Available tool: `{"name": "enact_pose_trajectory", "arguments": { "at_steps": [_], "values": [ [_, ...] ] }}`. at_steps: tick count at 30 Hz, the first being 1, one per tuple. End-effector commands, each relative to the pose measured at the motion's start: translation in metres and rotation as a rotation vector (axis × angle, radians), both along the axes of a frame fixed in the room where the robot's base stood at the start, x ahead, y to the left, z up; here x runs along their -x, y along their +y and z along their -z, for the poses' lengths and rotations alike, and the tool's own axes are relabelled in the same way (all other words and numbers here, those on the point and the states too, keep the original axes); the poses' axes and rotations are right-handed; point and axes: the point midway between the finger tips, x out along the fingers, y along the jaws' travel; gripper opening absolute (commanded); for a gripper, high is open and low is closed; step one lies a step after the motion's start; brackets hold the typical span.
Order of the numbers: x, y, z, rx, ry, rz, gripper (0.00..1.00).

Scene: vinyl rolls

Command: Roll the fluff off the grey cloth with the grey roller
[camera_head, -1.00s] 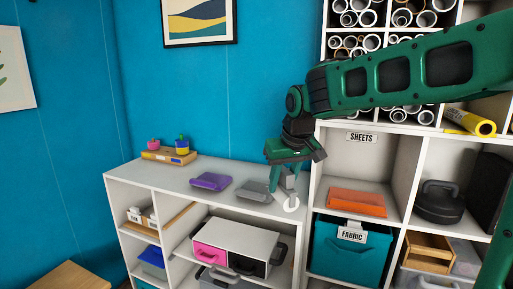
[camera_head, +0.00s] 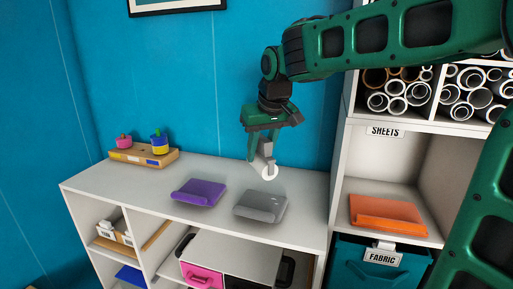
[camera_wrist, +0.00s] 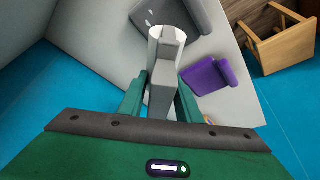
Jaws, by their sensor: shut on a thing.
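The grey cloth (camera_head: 260,206) lies folded on the white shelf unit's top. In the wrist view the grey cloth (camera_wrist: 205,14) shows at the top, with small white fluff flecks (camera_wrist: 149,18) on it, partly hidden by the roller. My gripper (camera_head: 262,147) is shut on the grey handle of the roller (camera_head: 269,172), whose white roll points down. The roll shows just beyond the cloth's back edge in the head view and appears to hang above the top. In the wrist view the roller (camera_wrist: 163,95) sits between both fingers.
A purple cloth (camera_head: 199,192) lies left of the grey one. A wooden board (camera_head: 143,157) with pots stands at the back left. A taller cubby unit with an orange cloth (camera_head: 388,214) rises on the right. The top's right end is clear.

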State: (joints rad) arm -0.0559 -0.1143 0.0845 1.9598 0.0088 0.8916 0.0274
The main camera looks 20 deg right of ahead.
Motion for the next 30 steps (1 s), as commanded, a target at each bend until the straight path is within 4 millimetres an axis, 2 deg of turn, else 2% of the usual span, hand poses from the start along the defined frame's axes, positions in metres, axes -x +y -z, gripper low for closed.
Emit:
{"name": "enact_pose_trajectory", "arguments": {
  "at_steps": [9,14,30],
  "values": [
    [0.001,-0.006,0.0,0.0,0.0,0.008,0.0],
    [0.0,-0.007,0.007,0.001,0.0,0.009,0.0],
    [0.001,-0.007,0.058,0.0,0.0,0.01,0.0]
  ]
}}
